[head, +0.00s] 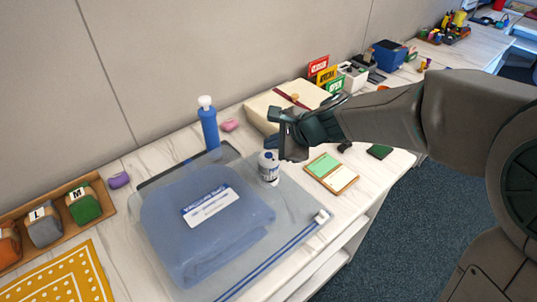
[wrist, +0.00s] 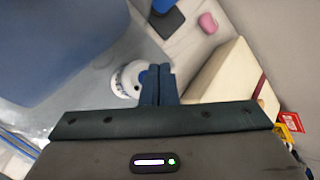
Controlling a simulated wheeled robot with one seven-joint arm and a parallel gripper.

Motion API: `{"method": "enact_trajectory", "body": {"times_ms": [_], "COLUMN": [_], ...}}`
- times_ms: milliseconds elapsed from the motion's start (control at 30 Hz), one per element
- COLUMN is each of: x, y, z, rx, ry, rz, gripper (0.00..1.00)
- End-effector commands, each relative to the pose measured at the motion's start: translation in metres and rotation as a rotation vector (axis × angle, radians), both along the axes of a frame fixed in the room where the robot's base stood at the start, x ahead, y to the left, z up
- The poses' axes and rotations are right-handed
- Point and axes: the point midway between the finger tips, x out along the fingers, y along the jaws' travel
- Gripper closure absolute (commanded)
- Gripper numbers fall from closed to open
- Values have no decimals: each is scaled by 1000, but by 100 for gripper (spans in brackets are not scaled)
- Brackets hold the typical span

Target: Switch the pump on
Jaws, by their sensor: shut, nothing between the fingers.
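A small white bottle-shaped unit with a blue top, which looks like the pump (head: 268,168), stands upright at the back right of the clear bag (head: 309,229). A folded blue item (head: 180,240) with a white label lies in the bag. My gripper (head: 288,154) is shut and empty, just right of the pump and a little above it. In the wrist view the shut fingers (wrist: 157,80) are beside the pump's round top (wrist: 130,80) and partly cover its right edge. I cannot tell whether they touch, or whether the pump is running.
A tall blue bottle (head: 208,126) with a white cap stands behind the bag. A cream box (head: 262,108) lies just behind my gripper. A green and tan card holder (head: 331,173) lies to the right. A wooden tray (head: 110,208) with several labelled rolls is at the left.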

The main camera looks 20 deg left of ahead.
Motion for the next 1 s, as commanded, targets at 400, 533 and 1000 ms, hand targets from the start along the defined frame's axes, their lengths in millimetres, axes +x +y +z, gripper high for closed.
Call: {"method": "enact_trajectory", "body": {"times_ms": [400, 533, 1000], "x": [0, 0, 0], "y": [0, 0, 0], "z": [-9, -9, -14], "rx": [0, 0, 0], "ry": [0, 0, 0], "rz": [0, 0, 0], "gripper": [100, 100, 100]}}
